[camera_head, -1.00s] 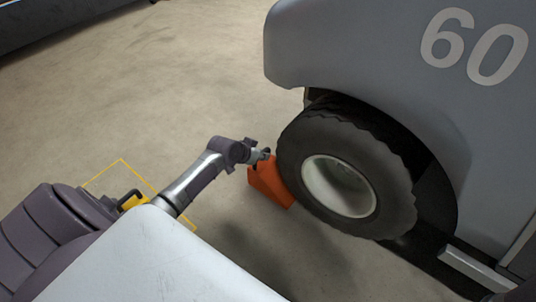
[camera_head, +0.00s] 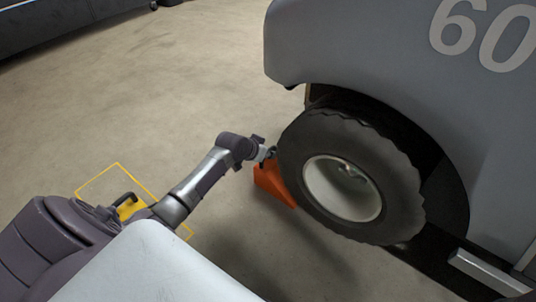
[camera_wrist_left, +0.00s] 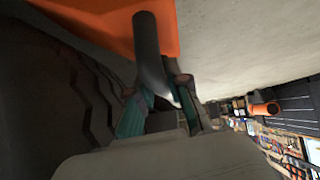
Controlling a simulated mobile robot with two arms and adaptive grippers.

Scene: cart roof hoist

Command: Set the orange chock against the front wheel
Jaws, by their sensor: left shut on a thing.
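The orange chock (camera_head: 272,186) stands on the floor at the left side of the cart's front wheel (camera_head: 345,185), close against the tyre. Whether it touches the tyre all along is hard to tell. My left gripper (camera_head: 267,154) is at the top of the chock, beside the tyre. In the left wrist view the left gripper (camera_wrist_left: 165,100) is shut on the chock's dark bar handle (camera_wrist_left: 147,45), with the orange chock body (camera_wrist_left: 100,15) behind it. The tyre's dark tread (camera_wrist_left: 60,90) fills the left of that view. My right gripper is not in view.
The grey cart body (camera_head: 400,50) marked 60 overhangs the wheel. A yellow floor outline (camera_head: 97,180) with a yellow handled object (camera_head: 130,207) lies left of my arm. A dark structure (camera_head: 60,25) stands at the top left. The floor between is clear.

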